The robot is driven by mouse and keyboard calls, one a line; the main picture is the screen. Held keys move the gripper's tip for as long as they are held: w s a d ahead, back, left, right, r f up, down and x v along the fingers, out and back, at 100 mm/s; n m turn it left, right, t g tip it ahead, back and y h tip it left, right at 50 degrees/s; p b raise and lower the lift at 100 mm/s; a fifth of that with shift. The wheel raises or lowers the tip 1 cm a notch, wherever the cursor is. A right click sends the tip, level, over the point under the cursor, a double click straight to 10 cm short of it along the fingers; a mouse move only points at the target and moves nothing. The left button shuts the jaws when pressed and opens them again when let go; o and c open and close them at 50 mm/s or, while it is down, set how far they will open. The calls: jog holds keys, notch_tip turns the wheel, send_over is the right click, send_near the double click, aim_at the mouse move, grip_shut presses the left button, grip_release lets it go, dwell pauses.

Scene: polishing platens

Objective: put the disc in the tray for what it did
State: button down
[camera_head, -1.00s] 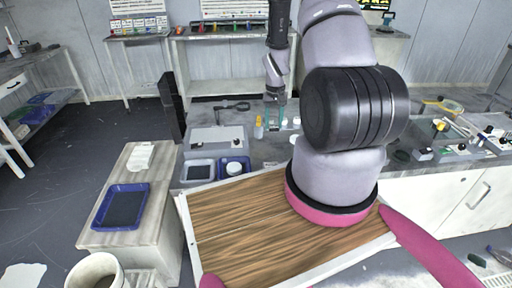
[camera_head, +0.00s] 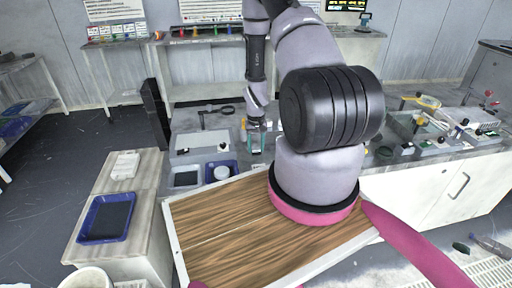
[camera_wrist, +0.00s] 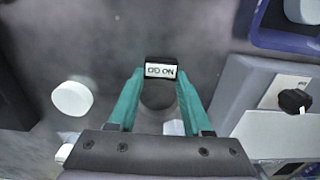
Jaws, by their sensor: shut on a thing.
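In the wrist view my gripper (camera_wrist: 160,75) has teal fingers closed on a small black block with a white label reading NO GO (camera_wrist: 160,70). A dark grey rounded shape (camera_wrist: 158,97) shows just below the label, and I cannot tell whether it is part of the block. In the head view my gripper (camera_head: 257,140) is over the bench. A white disc (camera_wrist: 72,98) lies on the bench left of the fingers. A blue tray (camera_wrist: 280,40) at the upper right holds another white round piece (camera_wrist: 302,10); the tray also shows in the head view (camera_head: 235,165).
A second blue tray (camera_head: 105,219) lies on the side table. A wooden board (camera_head: 220,220) is in front.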

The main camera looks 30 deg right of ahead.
jog(key=shift+f, duration=0.15)
jog(key=shift+c, duration=1.7)
grip_release()
notch_tip(320, 180, up, 13)
notch_tip(320, 180, up, 14)
jog(key=r+t, duration=0.1)
jog(key=t, duration=0.1)
send_over(256, 149)
jog(key=a, duration=0.3)
jog(key=s+a+r+t, duration=0.1)
jog(key=a+r, duration=0.1)
jog(key=r, duration=0.4)
jog(key=s+a+r+t, duration=0.1)
jog(key=s+a+r, duration=0.1)
jog(key=r, duration=0.4)
jog(key=s+a+r+m+t+y, duration=0.1)
jog(key=s+a+r, duration=0.5)
jog(key=s+r, duration=0.9)
jog(key=shift+s+a+r+t+y, duration=0.25)
jog(key=shift+s+t+y, duration=0.25)
jog(key=shift+s+t, duration=0.55)
jog(key=shift+w, duration=0.1)
